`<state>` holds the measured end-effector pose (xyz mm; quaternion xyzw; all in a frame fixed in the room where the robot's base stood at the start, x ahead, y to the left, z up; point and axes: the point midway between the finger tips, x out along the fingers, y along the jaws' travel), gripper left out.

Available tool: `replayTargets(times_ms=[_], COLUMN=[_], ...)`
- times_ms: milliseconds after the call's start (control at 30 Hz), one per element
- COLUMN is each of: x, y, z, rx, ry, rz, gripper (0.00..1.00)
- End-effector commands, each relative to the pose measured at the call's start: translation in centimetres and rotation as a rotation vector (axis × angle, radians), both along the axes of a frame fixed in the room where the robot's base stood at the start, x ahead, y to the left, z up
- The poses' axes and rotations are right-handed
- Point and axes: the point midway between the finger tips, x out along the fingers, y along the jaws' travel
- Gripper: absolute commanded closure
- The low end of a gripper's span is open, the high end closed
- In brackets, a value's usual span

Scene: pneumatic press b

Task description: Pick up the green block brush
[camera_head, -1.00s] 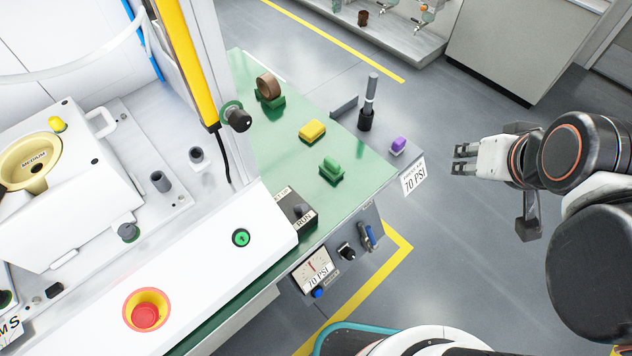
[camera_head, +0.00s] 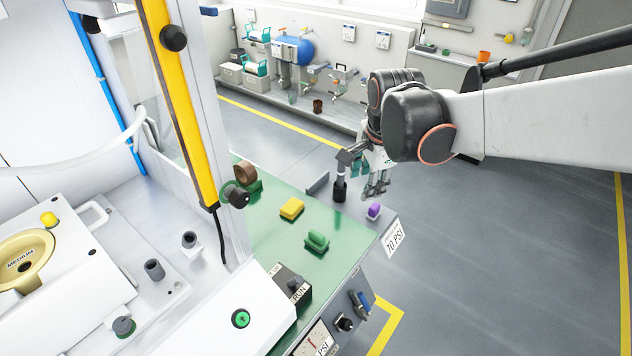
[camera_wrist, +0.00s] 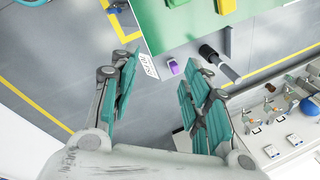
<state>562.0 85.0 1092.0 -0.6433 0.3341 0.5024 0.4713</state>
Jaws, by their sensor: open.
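The green block brush (camera_head: 316,242) lies on the green bench top near its right front edge, in front of the yellow block brush (camera_head: 291,208). In the wrist view, a green block (camera_wrist: 176,3) is cut by the top edge. My gripper (camera_head: 376,187) hangs beyond the far right of the bench, near the purple block brush (camera_head: 374,211), well apart from the green brush. In the wrist view my gripper (camera_wrist: 158,70) has its teal-padded fingers spread with nothing between them.
A dark upright post with a grey top (camera_head: 340,185) stands close beside my gripper. A brown roll (camera_head: 245,175) sits at the bench's back left. The white press with its yellow column (camera_head: 185,105) fills the left side. Open floor lies to the right.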

Motion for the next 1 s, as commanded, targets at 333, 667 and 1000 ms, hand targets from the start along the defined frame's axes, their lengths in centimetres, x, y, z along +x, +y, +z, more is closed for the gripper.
replayTargets(times_ms=[333, 667, 1000], x=[7.3, 10.4, 10.8], y=[5.6, 9.7, 10.6], z=[-8.9, -17.8, -22.1], rx=[0.090, 0.101, 0.097], ry=[0.162, 0.257, 0.275], rz=[-0.502, -0.904, -1.003], gripper=[0.57, 0.57, 0.57])
